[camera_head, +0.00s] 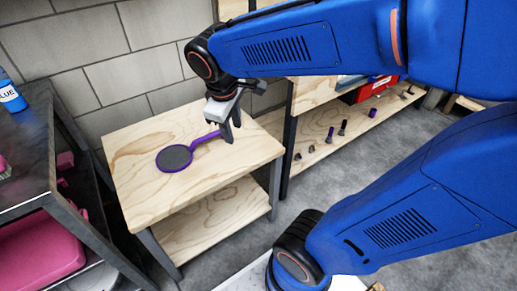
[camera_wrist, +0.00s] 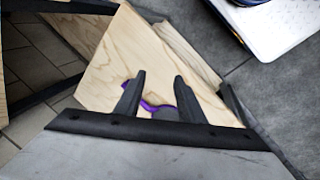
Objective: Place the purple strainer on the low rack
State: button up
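The purple strainer (camera_head: 175,158) has a round dark mesh, a purple rim and a handle pointing right. It appears to lie flat on the wooden top of the low rack (camera_head: 135,190). My gripper (camera_head: 232,132) is at the handle's right end, pointing down. In the wrist view its two dark fingers (camera_wrist: 159,76) stand apart. Part of the strainer (camera_wrist: 152,107) shows between and behind them, partly hidden by the fingers. I cannot tell whether the fingers touch the handle.
A dark metal shelf (camera_head: 30,190) with a pink bin (camera_head: 40,252) and a blue bottle (camera_head: 11,97) stands at the left. A wooden shelf (camera_head: 330,150) with small items and a red box (camera_head: 368,90) stands behind at right. Grey floor is clear between.

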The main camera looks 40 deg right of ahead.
jog(key=s+d+m+t+y, duration=0.1)
jog(key=s+m+t+y, duration=0.1)
jog(key=s+m, duration=0.4)
jog(key=shift+s+f+m, duration=0.2)
jog(key=shift+s+m, duration=0.2)
jog(key=shift+s, duration=2.05)
jog(key=shift+d, duration=0.1)
